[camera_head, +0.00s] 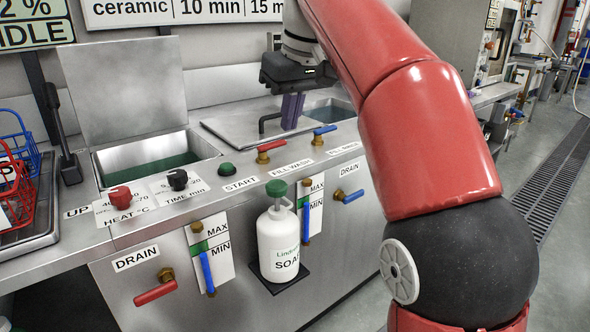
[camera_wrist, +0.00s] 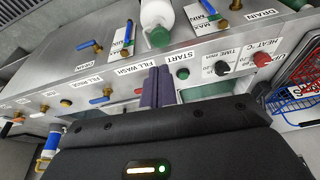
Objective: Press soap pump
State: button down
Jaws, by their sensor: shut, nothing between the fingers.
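The soap bottle (camera_head: 278,245) is white with a green pump head (camera_head: 277,187). It stands upright on a small black ledge on the front panel of the steel wash station. It also shows at the top of the wrist view, with its white body (camera_wrist: 157,12) and green pump head (camera_wrist: 160,37). My gripper (camera_head: 291,112) has purple fingers pressed together, with nothing between them. It hangs over the station's top, beyond and above the bottle in the head view. In the wrist view the fingertips (camera_wrist: 157,68) point toward the pump head and stay apart from it.
A red valve handle (camera_head: 271,146) and blue valve handle (camera_head: 325,130) stick up on the station's top near my fingers. A green start button (camera_head: 227,169) is left of them. An open basin (camera_head: 150,165) is further left, with wire baskets (camera_head: 17,185) at the far left.

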jog(key=shift+w+a+r+n, duration=0.3)
jog(key=shift+w+r, duration=0.1)
jog(key=shift+w, duration=0.3)
jog(key=b, duration=0.2)
send_near(279, 186)
jog(key=x, duration=0.3)
jog(key=w+x, duration=0.1)
jog(key=x, duration=0.1)
jog(key=shift+w+a+f, duration=0.1)
jog(key=shift+w+a, duration=0.05)
jog(key=shift+a, duration=0.2)
jog(key=shift+f, duration=0.65)
jog(key=shift+f+b, duration=0.7)
jog(key=shift+f, duration=0.75)
